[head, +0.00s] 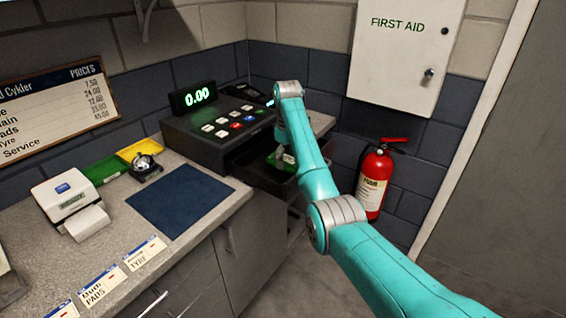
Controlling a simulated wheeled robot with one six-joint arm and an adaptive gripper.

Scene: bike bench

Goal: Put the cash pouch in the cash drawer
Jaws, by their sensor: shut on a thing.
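The cash drawer (262,178) under the black cash register stands pulled open, its dark inside showing. A green cash pouch (273,161) with a pale part shows in or just above the drawer opening. My gripper (284,158) points down over the drawer and is shut on the pouch. My arm covers part of the gripper, the pouch and the drawer's right side. I cannot tell whether the pouch touches the drawer floor.
The register (215,125) with its lit display (194,97) stands behind the drawer. A blue mat (180,200), a bell (144,166) and a card terminal (72,200) are on the counter at left. A fire extinguisher (373,182) hangs right of my arm, below the first aid cabinet (405,55).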

